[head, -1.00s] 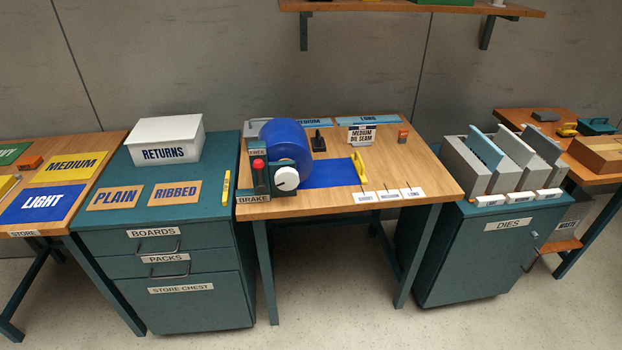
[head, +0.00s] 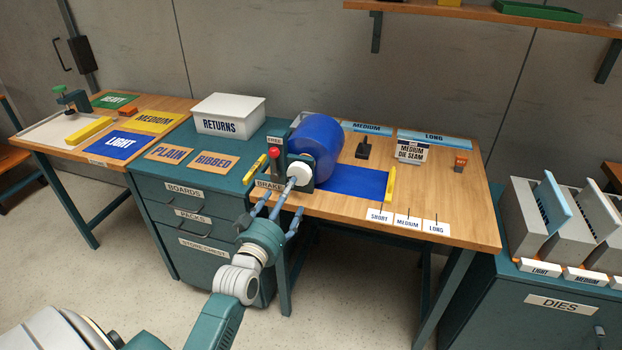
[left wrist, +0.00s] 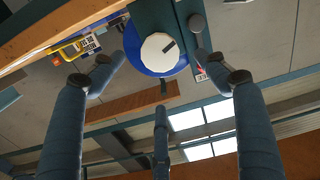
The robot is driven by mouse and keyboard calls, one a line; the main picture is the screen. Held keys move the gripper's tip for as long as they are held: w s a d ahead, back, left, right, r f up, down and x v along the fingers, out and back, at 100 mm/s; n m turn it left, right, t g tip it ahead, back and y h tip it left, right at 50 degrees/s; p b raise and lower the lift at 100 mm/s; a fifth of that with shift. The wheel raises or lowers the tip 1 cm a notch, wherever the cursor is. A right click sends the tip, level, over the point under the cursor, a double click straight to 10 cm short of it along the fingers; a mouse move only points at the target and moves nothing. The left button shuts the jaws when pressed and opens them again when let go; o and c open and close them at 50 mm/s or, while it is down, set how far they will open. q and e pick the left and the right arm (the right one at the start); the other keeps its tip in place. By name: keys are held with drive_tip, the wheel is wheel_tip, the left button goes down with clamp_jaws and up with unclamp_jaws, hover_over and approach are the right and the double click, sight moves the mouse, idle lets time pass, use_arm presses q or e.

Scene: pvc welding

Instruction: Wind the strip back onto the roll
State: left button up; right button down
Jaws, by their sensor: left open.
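The blue roll (head: 322,140) stands in its holder at the left of the middle table. A flat blue strip (head: 352,181) runs from it to the right, with a yellow bar (head: 391,186) at its end. A white knob (head: 300,172) with a dark mark is on the roll's near side. A red-topped lever (head: 275,154) stands beside it, its top near the FREE label. My left gripper (head: 283,199) is open in front of the knob. In the left wrist view the knob (left wrist: 158,52) shows beyond the spread fingers, apparently untouched. My right gripper is not in view.
The BRAKE label (head: 270,184) is at the table's left edge. A black stand (head: 363,149) and a MEDIUM DIE SEAM box (head: 412,150) stand behind the strip. A white RETURNS box (head: 229,116) sits on the left cabinet.

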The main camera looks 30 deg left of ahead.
sight(298, 176)
use_arm(q)
drive_tip(key=x, duration=0.5)
drive_tip(key=shift+w+a, duration=0.1)
drive_tip(key=shift+a, duration=0.1)
drive_tip(key=x, duration=0.3)
drive_tip(key=shift+w+d, duration=0.1)
drive_tip(key=shift+w, duration=0.7)
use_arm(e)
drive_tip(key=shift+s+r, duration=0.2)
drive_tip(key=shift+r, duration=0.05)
